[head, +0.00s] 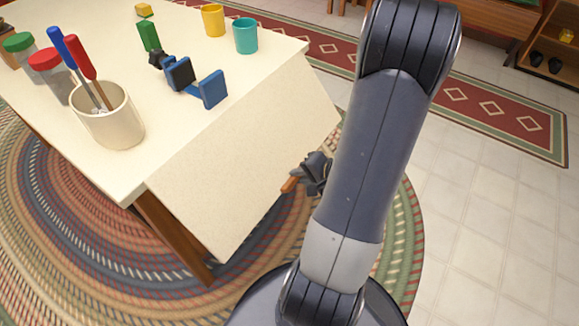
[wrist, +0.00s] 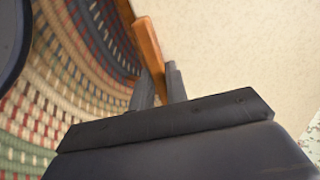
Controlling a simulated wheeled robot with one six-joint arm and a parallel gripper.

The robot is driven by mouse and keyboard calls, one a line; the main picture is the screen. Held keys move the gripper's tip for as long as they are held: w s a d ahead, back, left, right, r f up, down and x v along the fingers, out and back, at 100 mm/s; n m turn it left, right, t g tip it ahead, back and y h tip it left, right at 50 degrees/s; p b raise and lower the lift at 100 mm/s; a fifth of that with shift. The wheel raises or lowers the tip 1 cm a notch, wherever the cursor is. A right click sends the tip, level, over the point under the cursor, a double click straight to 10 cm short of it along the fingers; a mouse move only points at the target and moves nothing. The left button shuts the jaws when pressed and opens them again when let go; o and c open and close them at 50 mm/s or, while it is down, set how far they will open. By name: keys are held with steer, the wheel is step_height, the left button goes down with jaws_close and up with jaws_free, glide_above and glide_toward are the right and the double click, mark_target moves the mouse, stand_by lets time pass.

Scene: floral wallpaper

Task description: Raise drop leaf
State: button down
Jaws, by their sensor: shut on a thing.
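The cream drop leaf (head: 240,155) slopes down and outward from the near right edge of the cream tabletop (head: 165,100). It is tilted, not level with the top. My gripper (head: 303,178) is at the middle of the leaf's outer edge. It is shut on a small orange-brown wooden bar (head: 290,184) at that edge. In the wrist view the bar (wrist: 149,48) runs between my two fingers (wrist: 158,85), beside the pale leaf surface (wrist: 230,45). My arm hides part of the area right of the leaf, and the exact finger contact is hard to see.
On the tabletop stand a cream crock (head: 115,125) with utensils, red- and green-lidded jars, a teal cup (head: 245,38), a yellow cup (head: 213,20) and a blue-and-black object (head: 190,82). A braided rug (head: 60,215) lies below. Tiled floor (head: 480,220) is clear at right.

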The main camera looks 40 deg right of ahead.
steer(key=s+r+g+h+p, duration=0.1)
steer(key=r+g+p, duration=0.2)
steer(key=r+p, duration=0.8)
steer(key=s+d+r+g+h+p, duration=0.1)
steer(key=r+g+p, duration=0.3)
steer(key=r+p, duration=0.6)
steer(key=shift+s+d+r+h+p, duration=0.35)
steer(key=shift+s+p, duration=0.35)
steer(key=shift+p, duration=3.35)
steer(key=shift+a, duration=0.1)
steer(key=c, duration=1.5)
jaws_free()
steer(key=shift+w+a, duration=0.2)
steer(key=shift+w, duration=0.1)
steer(key=shift+o, duration=0.5)
steer(key=shift+s+f, duration=0.1)
steer(key=shift+s+d+f, duration=0.1)
steer(key=shift+s, duration=0.05)
steer(key=p+v, duration=0.2)
steer(key=v, duration=0.8)
steer(key=shift+r, duration=0.4)
steer(key=shift+f, duration=0.1)
